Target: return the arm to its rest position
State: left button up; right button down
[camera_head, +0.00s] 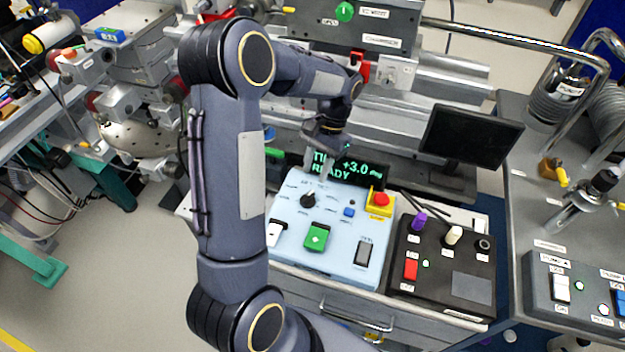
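My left arm (228,165) comes in from the bottom, rises through the middle of the view and bends over to the right. Its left gripper (322,165) points down above the back of the light blue control panel (290,235), in front of the dark display (362,170) reading "+3.0 deg" and "READY". Its fingers look apart, with part of the display showing between them and nothing held. They hide part of the display text. Whether they touch the panel is hard to tell. My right gripper is not in view.
The blue panel carries a black knob (309,200), a green button (318,237) and a red emergency button (381,199). A black control box (440,290) and a monitor (470,138) stand to the right. Beamline equipment (435,75) fills the back. Open floor (130,270) lies left.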

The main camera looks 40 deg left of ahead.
pick_arm(q)
jog(key=shift+w+r, duration=0.15)
jog(key=shift+r, duration=0.3)
jog(key=s+d+r+t+h, duration=0.2)
jog(key=s+d+r+t, duration=0.2)
jog(key=s+r, duration=0.45)
jog(key=s+d+r+n+t+h, duration=0.1)
jog(key=s+d+n+t+h, duration=0.1)
jog(key=s+d+t, duration=0.4)
jog(key=s+d, duration=0.1)
jog(key=s, duration=0.3)
jog(key=shift+s+d+r, duration=0.15)
jog(key=shift+d+r, duration=0.05)
jog(key=shift+r, duration=0.1)
